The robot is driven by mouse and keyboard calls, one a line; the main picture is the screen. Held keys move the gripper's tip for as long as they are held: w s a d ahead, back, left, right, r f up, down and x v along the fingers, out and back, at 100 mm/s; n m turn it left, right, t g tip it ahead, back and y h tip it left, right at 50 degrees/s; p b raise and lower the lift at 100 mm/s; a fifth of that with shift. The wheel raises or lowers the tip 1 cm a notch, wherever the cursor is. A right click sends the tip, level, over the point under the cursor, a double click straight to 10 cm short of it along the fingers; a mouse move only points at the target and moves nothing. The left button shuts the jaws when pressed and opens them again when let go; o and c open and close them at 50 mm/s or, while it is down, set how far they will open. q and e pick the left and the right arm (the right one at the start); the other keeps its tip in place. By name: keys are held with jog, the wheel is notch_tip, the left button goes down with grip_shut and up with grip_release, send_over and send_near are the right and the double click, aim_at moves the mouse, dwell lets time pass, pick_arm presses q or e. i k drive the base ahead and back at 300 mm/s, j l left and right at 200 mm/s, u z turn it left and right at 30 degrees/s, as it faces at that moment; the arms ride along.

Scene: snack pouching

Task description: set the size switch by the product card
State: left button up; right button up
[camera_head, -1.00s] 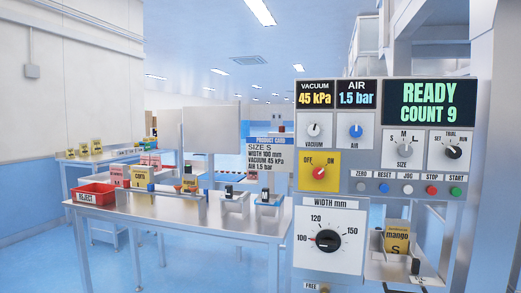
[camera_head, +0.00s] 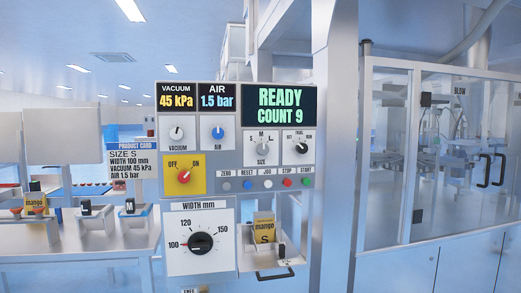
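The size switch (camera_head: 262,149) is a pale round knob marked S, M and L on the control panel (camera_head: 210,207), left of centre. Its pointer is too small for me to tell which letter it points at. The product card (camera_head: 127,167) stands left of the panel and reads SIZE S, WIDTH 100 mm, VACUUM 45 kPa, AIR 1.5 bar. The display (camera_head: 280,107) reads READY, COUNT 9. Neither of my grippers is in view.
The black width dial (camera_head: 201,244) has its red mark near 100. A red-handled OFF/ON switch (camera_head: 184,177) sits above it. A glass-fronted machine (camera_head: 440,150) fills the right.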

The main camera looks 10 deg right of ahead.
aim_at(263, 149)
jog(key=i+l, duration=0.3)
jog(key=l, duration=0.15)
jog(key=i+l, duration=0.25)
jog(key=l, duration=0.25)
